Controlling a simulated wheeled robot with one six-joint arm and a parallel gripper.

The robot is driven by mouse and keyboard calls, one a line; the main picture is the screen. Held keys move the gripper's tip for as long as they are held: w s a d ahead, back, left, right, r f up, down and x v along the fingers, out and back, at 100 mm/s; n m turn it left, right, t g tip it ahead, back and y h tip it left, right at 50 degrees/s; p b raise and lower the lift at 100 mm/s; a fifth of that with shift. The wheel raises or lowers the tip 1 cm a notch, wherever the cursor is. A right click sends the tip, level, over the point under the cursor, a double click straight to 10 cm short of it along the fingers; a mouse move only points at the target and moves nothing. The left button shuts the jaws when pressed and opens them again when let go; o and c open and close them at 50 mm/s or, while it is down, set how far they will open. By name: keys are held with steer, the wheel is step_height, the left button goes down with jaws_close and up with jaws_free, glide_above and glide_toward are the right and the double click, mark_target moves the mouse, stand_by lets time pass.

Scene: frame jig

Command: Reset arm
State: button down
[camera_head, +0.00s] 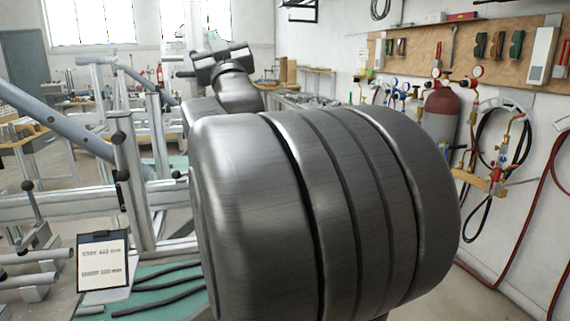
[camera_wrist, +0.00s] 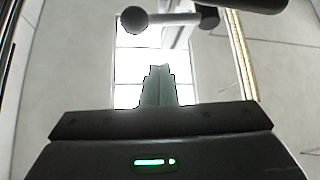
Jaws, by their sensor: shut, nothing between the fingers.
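My gripper (camera_wrist: 158,75) shows in the wrist view with its narrow fingers together and nothing between them. It points toward bright window panes. In the head view my own dark arm links fill the middle and hide much of the scene, and the fingertips are hard to make out there. The frame jig (camera_head: 133,180), with pale metal rails and posts, stands at the left. A grey-blue tube (camera_head: 62,122) slants across it.
A ball-ended bar (camera_wrist: 170,19) crosses the top of the wrist view.

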steer(key=w+f, duration=0.1)
steer(key=w+f+b, duration=0.1)
steer(key=f, duration=0.1)
steer(key=shift+w+a, duration=0.3)
steer(key=shift+r, duration=0.1)
